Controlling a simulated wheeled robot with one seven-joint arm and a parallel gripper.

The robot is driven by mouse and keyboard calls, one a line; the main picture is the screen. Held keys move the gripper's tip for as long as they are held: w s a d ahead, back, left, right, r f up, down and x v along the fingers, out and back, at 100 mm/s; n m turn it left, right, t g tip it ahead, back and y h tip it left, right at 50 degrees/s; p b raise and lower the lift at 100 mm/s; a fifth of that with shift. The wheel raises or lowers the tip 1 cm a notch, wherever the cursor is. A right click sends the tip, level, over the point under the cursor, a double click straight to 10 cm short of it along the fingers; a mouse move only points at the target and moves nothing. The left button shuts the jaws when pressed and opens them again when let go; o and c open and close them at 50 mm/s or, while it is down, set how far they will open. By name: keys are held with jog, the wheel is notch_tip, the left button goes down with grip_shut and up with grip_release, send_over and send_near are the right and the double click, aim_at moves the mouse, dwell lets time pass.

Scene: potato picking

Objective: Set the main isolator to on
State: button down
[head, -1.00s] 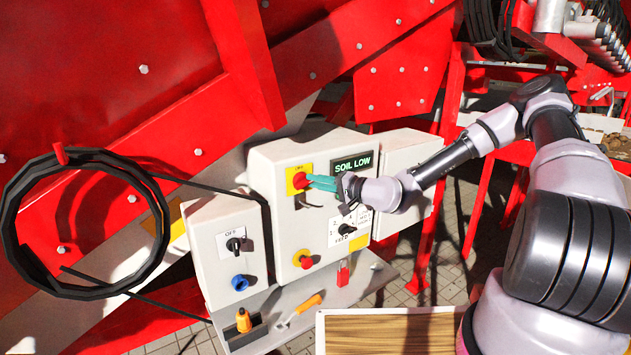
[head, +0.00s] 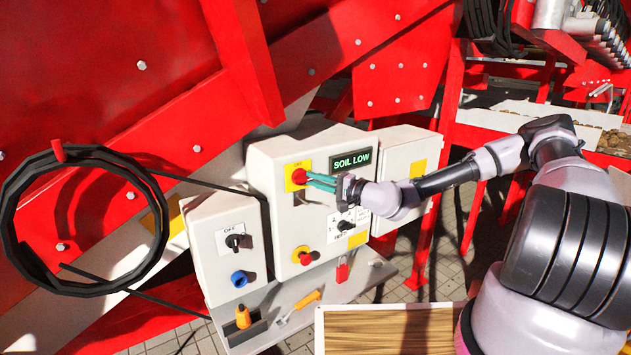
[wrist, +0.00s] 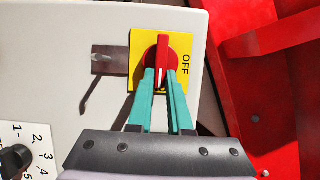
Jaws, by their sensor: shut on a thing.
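The main isolator is a red rotary knob (head: 299,176) on a yellow plate (head: 291,184), high on the white control box; the wrist view also shows the knob (wrist: 160,52) and plate (wrist: 137,43). OFF is printed along the plate's right side in the wrist view. The knob's white mark points down in that view, toward my palm and not at OFF. My gripper (head: 313,182) is shut on the red knob, with a teal finger on each side in the wrist view (wrist: 160,85). The fingers hide part of the knob and plate.
A SOIL LOW display (head: 352,161) and a numbered selector dial (head: 346,225) are close to my gripper. A red button on yellow (head: 304,257) is lower. A smaller box (head: 222,255) stands left. An orange-handled tool (head: 305,300) lies on the shelf below.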

jog(key=c, duration=0.8)
grip_release()
jog(key=shift+w+a, duration=0.1)
jog(key=shift+c, duration=0.2)
jog(key=v, duration=1.1)
jog(key=shift+a+f, duration=0.1)
